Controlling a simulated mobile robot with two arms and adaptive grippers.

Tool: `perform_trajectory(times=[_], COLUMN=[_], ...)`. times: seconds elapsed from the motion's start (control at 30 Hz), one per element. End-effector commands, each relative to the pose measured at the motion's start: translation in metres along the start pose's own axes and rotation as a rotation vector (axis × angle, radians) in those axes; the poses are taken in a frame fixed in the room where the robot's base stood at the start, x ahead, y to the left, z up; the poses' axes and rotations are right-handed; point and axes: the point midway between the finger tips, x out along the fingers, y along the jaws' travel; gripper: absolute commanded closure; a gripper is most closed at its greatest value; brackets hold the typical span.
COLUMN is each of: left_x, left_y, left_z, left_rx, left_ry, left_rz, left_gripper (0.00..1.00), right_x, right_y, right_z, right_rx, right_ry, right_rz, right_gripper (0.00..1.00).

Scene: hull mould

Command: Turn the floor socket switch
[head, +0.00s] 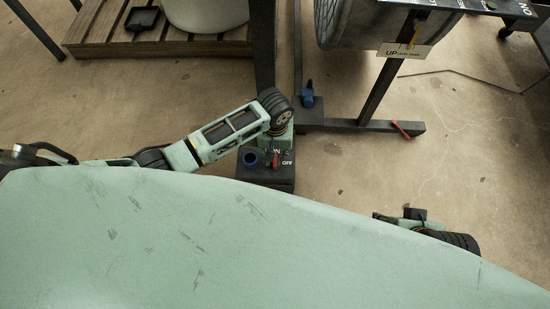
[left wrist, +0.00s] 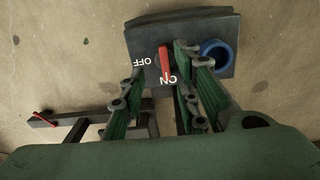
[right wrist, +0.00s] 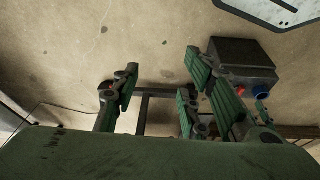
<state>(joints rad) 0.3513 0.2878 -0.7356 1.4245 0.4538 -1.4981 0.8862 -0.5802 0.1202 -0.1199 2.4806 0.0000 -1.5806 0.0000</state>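The floor socket (head: 265,184) is a dark box on the floor, with a blue round outlet (head: 250,158) and a red switch (head: 276,159). In the left wrist view the red switch (left wrist: 164,62) stands near upright in the picture, its lower end by the ON label; OFF is to its left. My left gripper (left wrist: 160,62) is open, its fingers on either side of the switch. I cannot tell whether they touch it. My right gripper (right wrist: 160,75) is open and empty, away from the box. In the head view its fingers are hidden.
A dark metal stand (head: 362,126) with a red lever on its foot stands right of the socket. A blue plug (head: 307,97) is at the stand. A wooden pallet (head: 160,45) lies at the back left. Bare floor is open at the right.

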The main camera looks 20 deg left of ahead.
Motion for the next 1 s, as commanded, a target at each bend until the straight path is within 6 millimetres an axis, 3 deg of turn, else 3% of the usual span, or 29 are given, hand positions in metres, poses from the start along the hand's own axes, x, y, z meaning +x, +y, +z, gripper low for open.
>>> perform_trajectory(times=[0.17,0.3,0.7,1.0], left_x=[0.012,0.036,0.064,0.078], left_y=[-0.006,-0.006,-0.006,-0.006], left_z=[-0.009,-0.008,-0.008,-0.008], left_rx=[-0.035,-0.034,-0.031,-0.031], left_ry=[-0.004,-0.004,-0.003,-0.003], left_rz=[-0.023,-0.023,-0.021,-0.02], left_gripper=[0.7,0.7,0.7,0.7], right_x=[0.006,0.017,0.013,0.001], right_y=[0.0,-0.001,-0.011,-0.016], right_z=[0.002,0.005,-0.085,-0.126], right_rx=[0.0,0.0,-0.012,-0.015], right_ry=[0.0,0.002,0.371,0.553], right_rz=[0.0,0.0,-0.019,-0.029], right_gripper=[0.6,0.6,0.6,0.6])
